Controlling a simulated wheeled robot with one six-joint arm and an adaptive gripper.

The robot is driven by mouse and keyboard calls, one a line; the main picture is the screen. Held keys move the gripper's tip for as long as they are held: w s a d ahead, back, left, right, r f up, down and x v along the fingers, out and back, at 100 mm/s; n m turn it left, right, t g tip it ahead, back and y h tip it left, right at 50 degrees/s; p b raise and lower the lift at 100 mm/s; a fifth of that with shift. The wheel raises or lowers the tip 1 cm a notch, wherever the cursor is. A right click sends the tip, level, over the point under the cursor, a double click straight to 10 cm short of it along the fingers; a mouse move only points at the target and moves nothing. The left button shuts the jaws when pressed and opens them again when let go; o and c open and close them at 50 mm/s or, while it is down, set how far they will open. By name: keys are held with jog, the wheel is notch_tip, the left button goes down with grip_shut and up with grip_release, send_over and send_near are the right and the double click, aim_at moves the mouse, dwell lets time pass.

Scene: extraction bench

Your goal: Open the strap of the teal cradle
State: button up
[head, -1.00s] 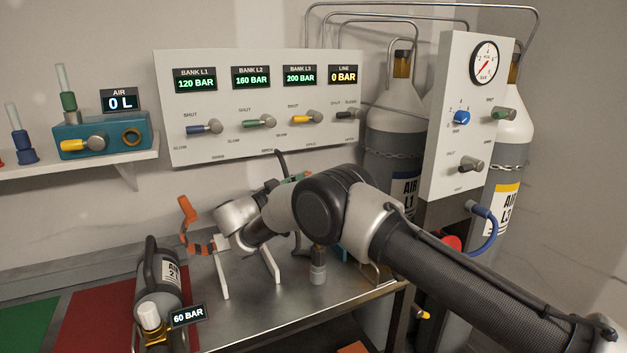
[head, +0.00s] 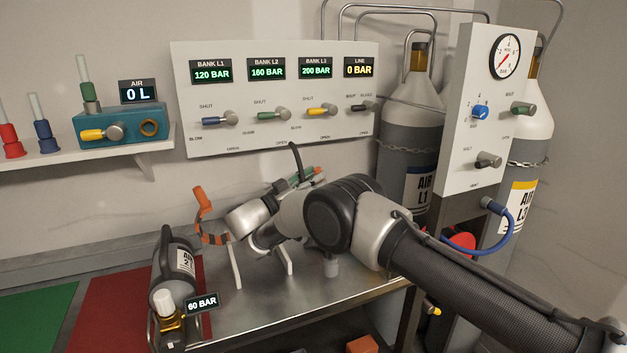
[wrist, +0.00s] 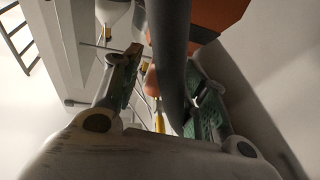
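The teal cradle cannot be made out in the head view; my arm covers the middle of the bench. My gripper (head: 305,178) is partly hidden behind my wrist, its green finger parts showing near the panel, with a small orange piece (head: 318,172) beside them. In the wrist view, my gripper's two green-padded fingers (wrist: 165,100) stand apart. A thick dark curved piece (wrist: 174,55) passes between them, closer to the right finger. An orange surface (wrist: 215,14) shows behind it at the top; whether it is the teal cradle's strap I cannot tell.
An orange strap (head: 203,203) sticks up left of my wrist, near white supports (head: 236,268) on the metal bench (head: 260,315). The valve panel (head: 270,140) is behind; tall cylinders (head: 410,140) stand right.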

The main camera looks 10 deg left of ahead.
notch_tip(320, 180, up, 10)
dwell(0.6)
